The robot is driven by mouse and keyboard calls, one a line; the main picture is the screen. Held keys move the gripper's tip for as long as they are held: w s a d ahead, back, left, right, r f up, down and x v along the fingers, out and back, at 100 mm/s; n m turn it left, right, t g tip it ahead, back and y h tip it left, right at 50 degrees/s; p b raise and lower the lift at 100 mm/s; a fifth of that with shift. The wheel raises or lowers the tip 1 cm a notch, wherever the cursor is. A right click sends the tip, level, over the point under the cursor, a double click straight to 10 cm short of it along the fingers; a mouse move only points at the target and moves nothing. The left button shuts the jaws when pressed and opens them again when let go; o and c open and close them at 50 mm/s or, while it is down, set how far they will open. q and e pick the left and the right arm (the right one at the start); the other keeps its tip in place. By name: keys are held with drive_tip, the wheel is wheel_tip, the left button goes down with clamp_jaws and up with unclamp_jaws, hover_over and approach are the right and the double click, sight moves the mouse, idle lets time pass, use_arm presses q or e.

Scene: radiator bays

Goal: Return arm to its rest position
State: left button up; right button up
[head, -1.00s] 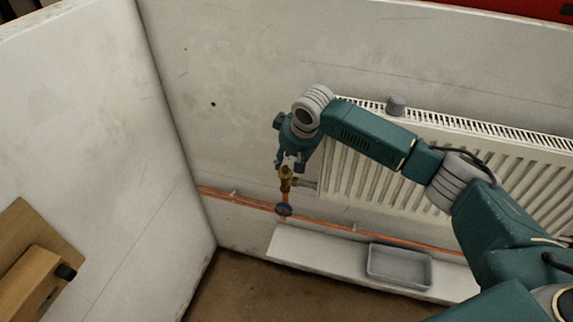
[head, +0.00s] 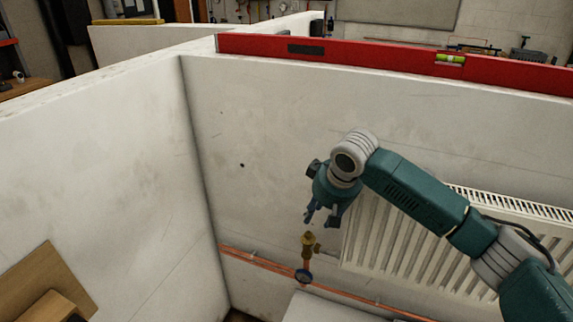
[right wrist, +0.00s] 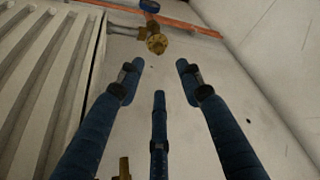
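My right gripper (head: 322,217) hangs fingers down just above the brass valve (head: 308,241) on the copper pipe, apart from it. In the right wrist view its blue fingers (right wrist: 155,85) are spread with nothing held between them, so it is open. The valve also shows there beyond the fingertips (right wrist: 157,43). My right arm reaches in from the right, bent at the wrist, across the front of the radiator (head: 400,245). My left gripper is out of view.
Orange copper pipes (head: 255,261) run low along the back wall, with a blue-handled fitting (head: 303,276) below the valve. A red spirit level (head: 380,53) lies along the wall top. A wooden piece (head: 45,285) is on the left wall. Open wall lies left of the gripper.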

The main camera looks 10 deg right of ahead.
drive_tip(key=s+a+f+n+y, duration=0.2)
drive_tip(key=s+a+f+n, duration=0.1)
drive_tip(key=s+a+f, duration=1.1)
drive_tip(key=s+d+f+m+g+h, duration=0.1)
drive_tip(key=s+d+f+m, duration=0.1)
drive_tip(key=s+d, duration=0.7)
drive_tip(key=s+d+f+m+h, duration=0.15)
drive_tip(key=s+d, duration=0.25)
drive_tip(key=s, duration=0.9)
wheel_tip(320, 180, down, 26)
drive_tip(key=s+g, duration=0.1)
drive_tip(key=s, duration=0.1)
drive_tip(key=s+d+f+g, duration=0.1)
drive_tip(key=s+d+f, duration=0.2)
drive_tip(key=s+f, duration=1.4)
drive_tip(key=shift+d+n+g, duration=0.2)
drive_tip(key=shift+n+g, duration=0.1)
drive_tip(key=shift+n, duration=0.05)
